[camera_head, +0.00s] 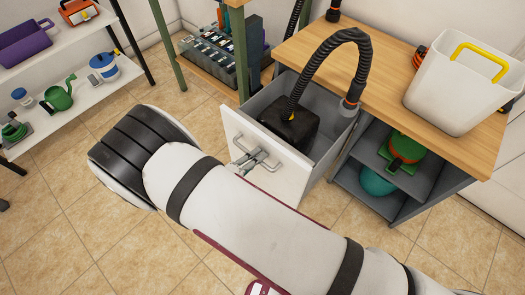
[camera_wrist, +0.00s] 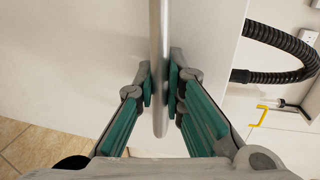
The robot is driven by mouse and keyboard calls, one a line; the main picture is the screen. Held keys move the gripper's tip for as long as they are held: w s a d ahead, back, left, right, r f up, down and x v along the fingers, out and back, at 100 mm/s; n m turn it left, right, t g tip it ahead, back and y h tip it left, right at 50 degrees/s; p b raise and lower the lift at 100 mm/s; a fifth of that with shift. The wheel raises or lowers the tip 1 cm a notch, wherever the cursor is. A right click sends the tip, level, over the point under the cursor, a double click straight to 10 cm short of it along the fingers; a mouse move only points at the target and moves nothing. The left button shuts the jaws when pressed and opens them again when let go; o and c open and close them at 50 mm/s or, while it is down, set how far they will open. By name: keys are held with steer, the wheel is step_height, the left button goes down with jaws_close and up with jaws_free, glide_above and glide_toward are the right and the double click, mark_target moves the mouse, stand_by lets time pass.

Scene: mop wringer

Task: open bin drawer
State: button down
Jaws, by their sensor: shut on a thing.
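The bin drawer (camera_head: 235,133) has a white front and grey inner walls. It is pulled well out from under the wooden worktop, so its inside shows from above. A metal bar handle (camera_head: 256,142) is on its front. My gripper (camera_head: 247,160) is at this handle, shut on the bar. In the wrist view the handle (camera_wrist: 158,35) runs between the green-padded fingers of my gripper (camera_wrist: 160,88), with a pad on each side. A black box-like object (camera_head: 291,126) with a ribbed hose (camera_head: 325,48) sits in the drawer.
The wooden worktop (camera_head: 385,55) carries a white bin (camera_head: 455,95) with a yellow handle. An open grey shelf (camera_head: 385,195) below holds green and teal items. White shelves (camera_head: 85,95) stand at the left. Tiled floor (camera_head: 65,205) in front of the drawer is clear.

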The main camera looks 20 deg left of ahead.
steer(key=shift+s+a, duration=0.1)
steer(key=shift+a, duration=0.05)
steer(key=c, duration=1.9)
jaws_free()
steer(key=shift+c, duration=0.2)
steer(key=v, duration=1.2)
steer(key=shift+f, duration=0.1)
